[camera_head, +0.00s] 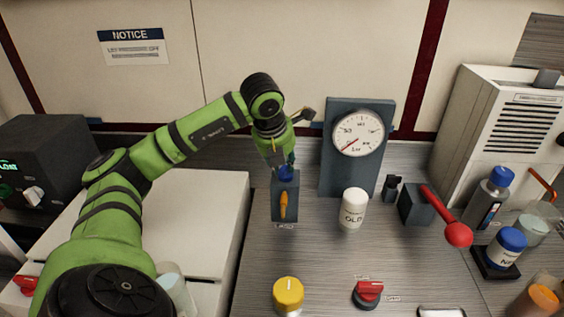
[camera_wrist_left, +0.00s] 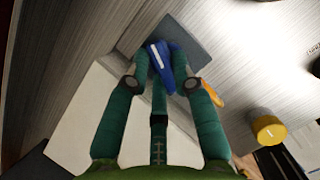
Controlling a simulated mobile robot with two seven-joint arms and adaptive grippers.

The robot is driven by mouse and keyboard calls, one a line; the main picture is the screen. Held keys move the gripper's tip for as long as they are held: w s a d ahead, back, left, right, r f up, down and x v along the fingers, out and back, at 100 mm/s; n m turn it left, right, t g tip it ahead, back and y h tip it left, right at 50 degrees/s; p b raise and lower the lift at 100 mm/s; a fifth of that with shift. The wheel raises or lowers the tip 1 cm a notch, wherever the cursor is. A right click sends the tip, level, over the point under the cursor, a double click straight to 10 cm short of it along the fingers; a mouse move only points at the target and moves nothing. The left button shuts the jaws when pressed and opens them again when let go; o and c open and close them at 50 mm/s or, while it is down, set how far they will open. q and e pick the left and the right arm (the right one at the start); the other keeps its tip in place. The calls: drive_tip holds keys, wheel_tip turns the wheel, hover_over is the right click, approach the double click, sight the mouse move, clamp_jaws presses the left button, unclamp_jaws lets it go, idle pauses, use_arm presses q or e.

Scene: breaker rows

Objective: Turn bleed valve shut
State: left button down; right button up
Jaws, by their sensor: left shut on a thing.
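The label below the block is too small to read, so I cannot confirm which part is the bleed valve. My left gripper (camera_head: 283,166) comes down from above and is shut on the blue knob. In the left wrist view the blue knob (camera_wrist_left: 166,66), with a white line, sits between the fingers. The orange lever (camera_wrist_left: 212,95) hangs beside it, apart from the fingers. My right gripper is not in view.
A round gauge (camera_head: 359,133) stands behind to the right. A white bottle (camera_head: 353,209) and a red-ended lever (camera_head: 458,233) are to the right. A yellow knob (camera_head: 288,291) and a red knob (camera_head: 368,292) are in front. Bare bench lies between them.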

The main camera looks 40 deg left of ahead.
use_arm(q)
drive_tip(key=shift+d+n+g+y, duration=0.1)
drive_tip(key=shift+n+g+y, duration=0.2)
drive_tip(key=shift+n, duration=0.8)
drive_tip(key=shift+d+n+g+y, duration=0.15)
drive_tip(key=shift+n+y, duration=0.25)
drive_tip(key=shift+n, duration=0.7)
drive_tip(key=shift+a, duration=0.1)
drive_tip(key=c, duration=1)
unclamp_jaws()
drive_tip(key=shift+c, duration=0.2)
drive_tip(key=v, duration=1.2)
drive_tip(key=shift+w, duration=0.1)
